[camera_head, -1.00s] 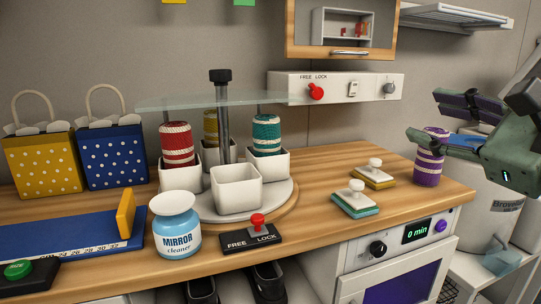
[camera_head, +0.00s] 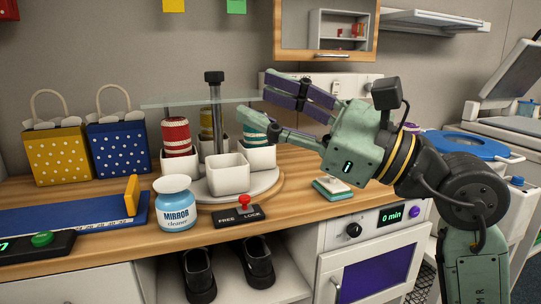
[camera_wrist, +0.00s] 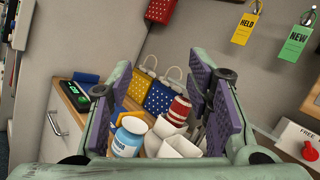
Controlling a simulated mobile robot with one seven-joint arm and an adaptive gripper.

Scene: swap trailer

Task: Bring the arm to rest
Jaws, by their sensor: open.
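My gripper (camera_head: 256,98) is open and empty in the head view. It reaches in from the right, above the counter. Its fingers point left, in front of the right part of the carousel (camera_head: 216,200) and overlapping the teal striped jar (camera_head: 256,126) in the picture. Contact with the jar or the glass shelf cannot be told. In the wrist view my gripper (camera_wrist: 163,85) also shows with its purple pads wide apart, and the red striped jar (camera_wrist: 179,108) and white cups (camera_wrist: 180,146) appear beyond, between the fingers.
The counter holds a mirror cleaner jar (camera_head: 175,205), a red-knobbed lock switch (camera_head: 243,206), a yellow bag (camera_head: 56,155) and a blue bag (camera_head: 120,150). A wall cabinet (camera_head: 326,30) hangs above. A glass shelf (camera_head: 185,101) tops the carousel. The oven (camera_head: 375,265) is below.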

